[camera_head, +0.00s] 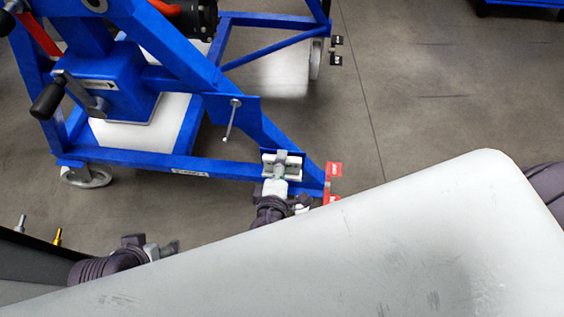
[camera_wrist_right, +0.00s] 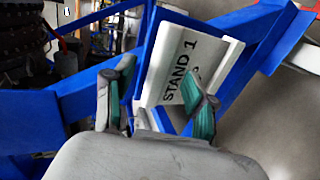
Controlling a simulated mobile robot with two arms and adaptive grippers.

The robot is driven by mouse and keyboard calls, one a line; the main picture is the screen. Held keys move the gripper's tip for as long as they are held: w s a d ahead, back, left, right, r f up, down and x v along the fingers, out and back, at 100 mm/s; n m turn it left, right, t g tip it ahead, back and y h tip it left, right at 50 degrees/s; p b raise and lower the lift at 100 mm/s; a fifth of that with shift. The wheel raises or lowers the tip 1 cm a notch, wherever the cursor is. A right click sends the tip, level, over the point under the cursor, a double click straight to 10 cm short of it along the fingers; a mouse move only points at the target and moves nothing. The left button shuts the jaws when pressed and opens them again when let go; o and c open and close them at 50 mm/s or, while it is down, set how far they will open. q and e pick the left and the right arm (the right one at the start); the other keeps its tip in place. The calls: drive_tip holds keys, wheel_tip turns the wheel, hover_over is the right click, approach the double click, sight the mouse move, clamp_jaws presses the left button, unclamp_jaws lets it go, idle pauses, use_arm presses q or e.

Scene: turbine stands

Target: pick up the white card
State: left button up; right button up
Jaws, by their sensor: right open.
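The white card (camera_wrist_right: 196,52) with black "STAND 1" lettering sits tilted in a pale holder on the blue turbine stand in the right wrist view. My right gripper (camera_wrist_right: 161,80) is open, its green-padded fingers spread on either side of the card's lower left part. The right finger covers some of the card's lower edge. In the head view the right gripper (camera_head: 280,165) is at the white holder (camera_head: 296,165) on the stand's front corner; the lettering does not show there. My left gripper (camera_head: 165,249) is at lower left, away from the card; its jaw state is unclear.
The blue stand frame (camera_head: 140,165) fills the upper left, with a caster wheel (camera_head: 86,177) and a black-handled crank (camera_head: 70,95). A red tag (camera_head: 333,170) sits on the stand's corner. Grey floor (camera_head: 430,100) is clear to the right.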

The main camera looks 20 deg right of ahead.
drive_tip(key=shift+w+d, duration=0.1)
drive_tip(key=shift+w, duration=0.05)
clamp_jaws()
idle(0.4)
drive_tip(key=shift+r, duration=0.1)
